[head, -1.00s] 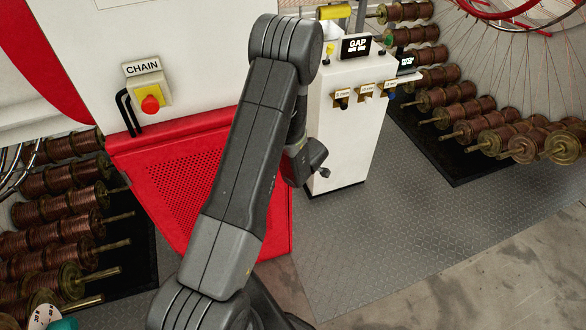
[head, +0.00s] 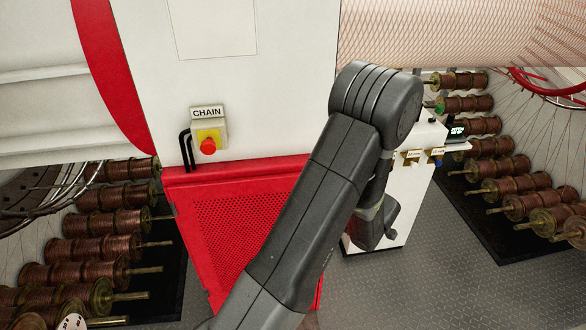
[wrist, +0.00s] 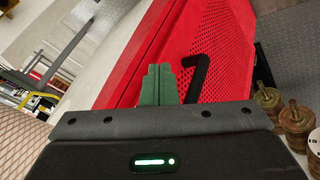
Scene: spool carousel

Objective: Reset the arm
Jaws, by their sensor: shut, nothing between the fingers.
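My arm (head: 310,190) rises from the bottom of the head view, bends at a dark elbow and folds down behind it. My gripper (head: 378,232) hangs at the lower end, partly hidden by my own arm, in front of the white cabinet. In the wrist view, the green fingers of my gripper (wrist: 160,84) are together with nothing between them. Behind them is a red perforated panel (wrist: 220,50), and a black bent bar (wrist: 197,78) shows just right of the fingers.
The red guard (head: 235,235) and a CHAIN box with a red button (head: 208,146) are left of my arm. A white cabinet (head: 412,185) stands behind my arm. Racks of copper spools (head: 95,248) line the left and the right (head: 510,185). Grey floor (head: 430,280) is open at lower right.

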